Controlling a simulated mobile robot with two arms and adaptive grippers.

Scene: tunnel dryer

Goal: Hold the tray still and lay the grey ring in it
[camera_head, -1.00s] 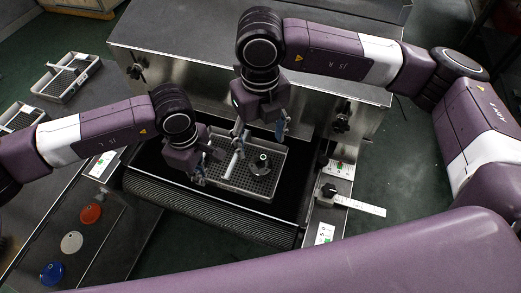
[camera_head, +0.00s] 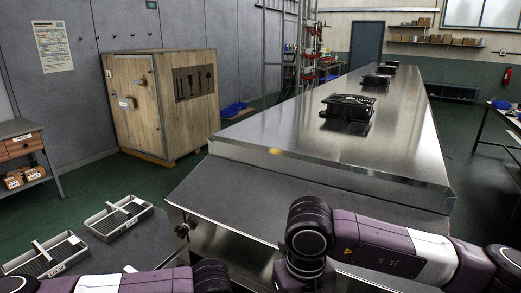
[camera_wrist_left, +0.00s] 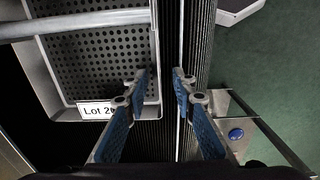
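The perforated grey tray (camera_wrist_left: 95,60) is in the left wrist view, with a round bar across it and a label reading "Lot 20", partly covered. My left gripper (camera_wrist_left: 163,80) is in the same view. Its two blue-padded fingers stand apart, one over the tray's inside and one beyond its side wall, so the wall runs between them. I see no firm contact on the wall. The grey ring is not seen in either current view. My right arm's wrist shows at the bottom of the head view, but its gripper is below the picture's edge.
In the head view the long steel dryer housing (camera_head: 330,150) fills the middle, with black units (camera_head: 348,107) on top. Two divided trays (camera_head: 118,216) lie at left. A wooden cabinet (camera_head: 150,100) stands behind. The left wrist view shows a blue round piece (camera_wrist_left: 236,134) at right.

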